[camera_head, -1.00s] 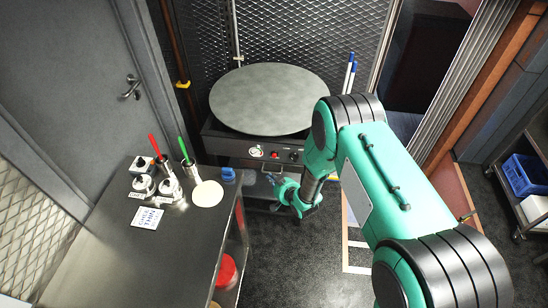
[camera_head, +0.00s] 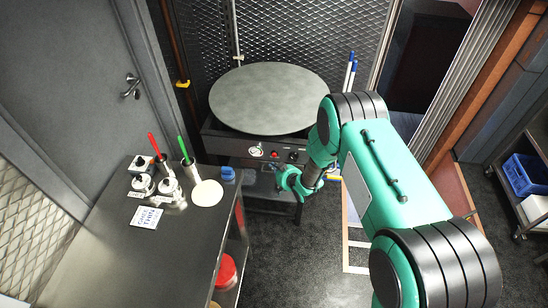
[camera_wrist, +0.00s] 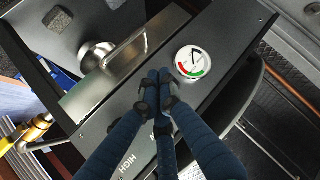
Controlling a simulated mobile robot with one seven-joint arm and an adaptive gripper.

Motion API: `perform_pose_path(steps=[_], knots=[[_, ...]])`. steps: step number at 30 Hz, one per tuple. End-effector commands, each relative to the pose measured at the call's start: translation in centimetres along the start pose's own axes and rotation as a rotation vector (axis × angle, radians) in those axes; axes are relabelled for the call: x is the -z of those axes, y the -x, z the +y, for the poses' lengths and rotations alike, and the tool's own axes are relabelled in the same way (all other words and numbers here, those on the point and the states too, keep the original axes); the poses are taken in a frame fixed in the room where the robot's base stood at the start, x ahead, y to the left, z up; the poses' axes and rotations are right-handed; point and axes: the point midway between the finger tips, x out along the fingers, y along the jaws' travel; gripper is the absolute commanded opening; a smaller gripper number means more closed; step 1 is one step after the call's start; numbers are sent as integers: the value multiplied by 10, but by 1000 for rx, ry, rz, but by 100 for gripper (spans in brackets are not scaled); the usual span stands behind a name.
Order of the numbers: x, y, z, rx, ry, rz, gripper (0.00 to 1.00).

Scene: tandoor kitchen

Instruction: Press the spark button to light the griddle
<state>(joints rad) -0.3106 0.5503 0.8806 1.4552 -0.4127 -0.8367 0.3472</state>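The griddle (camera_head: 268,98) is a large round grey plate on a dark stand. Its front panel carries a white gauge (camera_head: 256,151), a red button (camera_head: 274,154) and a dark knob (camera_head: 292,157). My gripper (camera_head: 280,178) is in front of and below this panel in the head view. In the wrist view my gripper's dark blue fingers (camera_wrist: 158,82) come together at the tips, with nothing seen between them. They lie over the panel just left of the gauge (camera_wrist: 193,62). The red button does not show in the wrist view. Contact cannot be told.
A metal handle (camera_wrist: 124,50) is beside the panel in the wrist view. A steel counter (camera_head: 110,255) at left holds pots, a card and a pale round disc (camera_head: 207,193). A blue crate (camera_head: 525,175) is on a rack at right. Floor is open in the middle.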

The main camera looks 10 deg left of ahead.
Motion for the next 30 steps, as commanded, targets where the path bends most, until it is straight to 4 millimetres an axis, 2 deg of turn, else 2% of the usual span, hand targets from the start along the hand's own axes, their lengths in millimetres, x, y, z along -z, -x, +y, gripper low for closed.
perform_pose_path(steps=[9,30], knots=[[10,-16,11,0,1,0,0],[12,-17,12,0,0,0,0]])
